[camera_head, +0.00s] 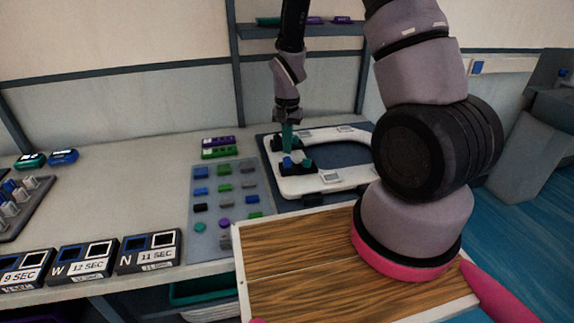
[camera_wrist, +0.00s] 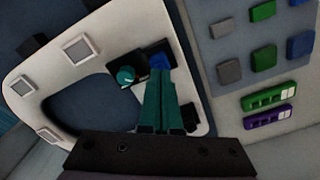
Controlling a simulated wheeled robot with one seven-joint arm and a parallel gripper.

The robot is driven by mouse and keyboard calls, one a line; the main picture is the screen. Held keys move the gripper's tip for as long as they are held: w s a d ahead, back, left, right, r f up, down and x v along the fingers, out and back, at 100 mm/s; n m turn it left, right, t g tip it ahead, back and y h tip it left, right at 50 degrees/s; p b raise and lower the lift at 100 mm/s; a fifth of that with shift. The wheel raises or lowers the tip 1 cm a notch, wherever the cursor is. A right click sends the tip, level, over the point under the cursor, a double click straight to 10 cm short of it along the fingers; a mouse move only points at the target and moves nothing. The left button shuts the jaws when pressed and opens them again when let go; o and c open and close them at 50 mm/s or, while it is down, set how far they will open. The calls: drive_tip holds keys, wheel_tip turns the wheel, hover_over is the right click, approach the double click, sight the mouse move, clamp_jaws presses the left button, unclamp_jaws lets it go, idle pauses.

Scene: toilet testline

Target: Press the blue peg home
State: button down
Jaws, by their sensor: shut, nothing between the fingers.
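The blue peg (camera_wrist: 159,61) sits in a black block on the white ring-shaped seat (camera_wrist: 150,22). It also shows in the head view (camera_head: 287,162). My gripper (camera_wrist: 161,72) has its teal fingers shut together with nothing between them. Their tips are at the blue peg in the wrist view and hide part of it. In the head view my gripper (camera_head: 287,148) points down just above the peg. I cannot tell whether the tips touch it, or how deep the peg sits. A round teal peg (camera_wrist: 125,75) stands beside it.
A grey tray (camera_head: 196,240) with several coloured pieces lies left of the seat. Green and purple modules (camera_head: 218,153) lie behind the tray. Labelled timer boxes (camera_head: 88,262) line the front left edge. A wooden board (camera_head: 300,275) is in front of the seat.

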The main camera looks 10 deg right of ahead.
drive_tip(key=shift+f, duration=1.1)
idle(0.6)
idle(0.4)
wheel_tip(320, 180, up, 8)
idle(0.9)
wheel_tip(320, 180, up, 20)
drive_tip(key=t+y, duration=0.1)
drive_tip(key=t, duration=0.2)
hover_over(288, 157)
drive_tip(key=s+d, duration=0.3)
drive_tip(key=s, duration=0.2)
drive_tip(key=s+d+r+n+t+y, duration=0.1)
drive_tip(key=s+r+t, duration=0.3)
drive_tip(key=s+r, duration=0.8)
drive_tip(key=shift+s+d+n, duration=0.4)
drive_tip(key=shift+s+d, duration=0.2)
drive_tip(key=shift+d, duration=0.2)
